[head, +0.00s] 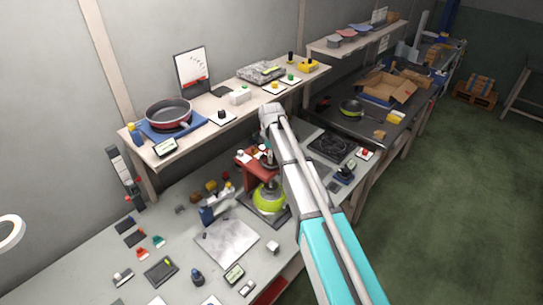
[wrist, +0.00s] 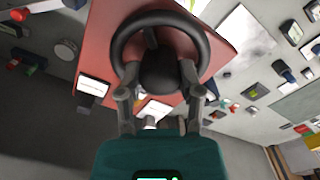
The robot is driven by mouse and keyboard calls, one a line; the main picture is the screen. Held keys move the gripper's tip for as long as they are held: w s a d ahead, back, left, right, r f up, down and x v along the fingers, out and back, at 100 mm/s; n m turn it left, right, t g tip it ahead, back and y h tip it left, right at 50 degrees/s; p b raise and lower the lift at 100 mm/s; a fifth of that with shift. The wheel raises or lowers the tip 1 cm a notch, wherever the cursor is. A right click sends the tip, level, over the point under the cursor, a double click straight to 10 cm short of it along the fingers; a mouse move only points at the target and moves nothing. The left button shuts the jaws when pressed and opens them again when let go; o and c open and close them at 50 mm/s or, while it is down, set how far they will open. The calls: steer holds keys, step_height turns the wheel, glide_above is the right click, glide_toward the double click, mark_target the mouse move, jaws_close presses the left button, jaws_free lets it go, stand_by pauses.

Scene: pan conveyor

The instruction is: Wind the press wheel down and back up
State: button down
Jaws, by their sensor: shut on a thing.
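The red press (head: 258,170) stands on the grey bench in the head view, with a yellow-green round piece (head: 268,203) beneath its frame. My arm hides part of it. In the wrist view the press's red top plate (wrist: 100,45) lies behind a black wheel (wrist: 118,38). A dark round knob (wrist: 162,72) shows at the wheel's near side. My gripper (wrist: 160,75) has one finger on each side of this knob and is shut on it. The contact faces are hidden.
A grey sheet (head: 226,242) and small tools lie on the bench left of the press. A shelf above holds a red-rimmed pan (head: 168,114) and several small items. A black hob plate (head: 332,147) is to the right. Open green floor is on the right.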

steer(key=shift+s+n, duration=0.15)
steer(key=shift+n, duration=0.35)
steer(key=shift+c, duration=1.3)
jaws_free()
steer(key=shift+m, duration=0.4)
